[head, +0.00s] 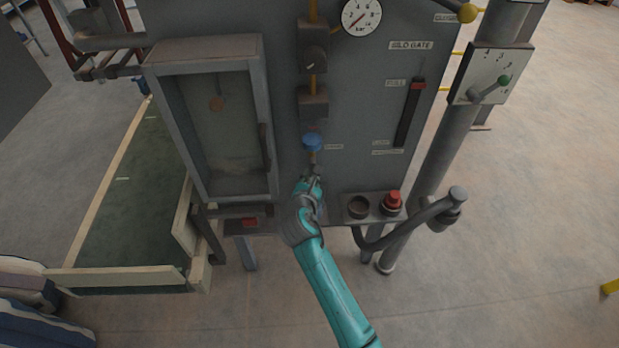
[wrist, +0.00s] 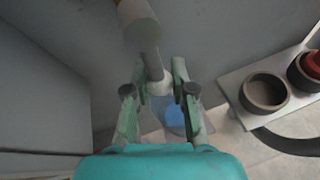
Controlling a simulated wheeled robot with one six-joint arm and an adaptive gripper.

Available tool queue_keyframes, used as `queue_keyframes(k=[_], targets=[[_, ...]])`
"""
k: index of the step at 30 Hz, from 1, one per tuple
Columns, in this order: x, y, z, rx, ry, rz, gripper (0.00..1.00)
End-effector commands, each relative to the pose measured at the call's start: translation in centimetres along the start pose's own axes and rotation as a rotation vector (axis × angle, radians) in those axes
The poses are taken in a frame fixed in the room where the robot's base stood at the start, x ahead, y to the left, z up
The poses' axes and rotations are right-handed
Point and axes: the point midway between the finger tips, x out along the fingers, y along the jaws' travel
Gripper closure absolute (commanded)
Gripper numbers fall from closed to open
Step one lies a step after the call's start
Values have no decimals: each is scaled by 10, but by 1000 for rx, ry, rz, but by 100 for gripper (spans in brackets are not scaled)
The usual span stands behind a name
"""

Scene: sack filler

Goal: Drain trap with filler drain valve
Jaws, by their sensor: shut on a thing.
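The trap and its drain valve are on the grey machine front. A blue round part (head: 312,141) sits beside a small label, with a short brownish piece below it. My gripper (head: 313,176) is just under that piece. In the wrist view, my gripper (wrist: 160,92) is shut on the pale lower end of the drain valve (wrist: 157,86), below a grey stem (wrist: 152,64). A blue patch in a pale, cup-like shape (wrist: 174,115) shows lower, between and beyond the fingers. My fingers hide part of the valve, and its handle position cannot be told.
A box with a dark button and a red button (head: 392,200) is right of my gripper, with a curved pipe (head: 412,226) below. A framed window (head: 268,110) is to the left.

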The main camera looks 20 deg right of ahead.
Motion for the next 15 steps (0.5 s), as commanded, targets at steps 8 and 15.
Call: queue_keyframes(k=[8, 15], targets=[[0, 0, 0, -2, -1, 1, 100], [0, 0, 0, -1, 0, 1, 49]])
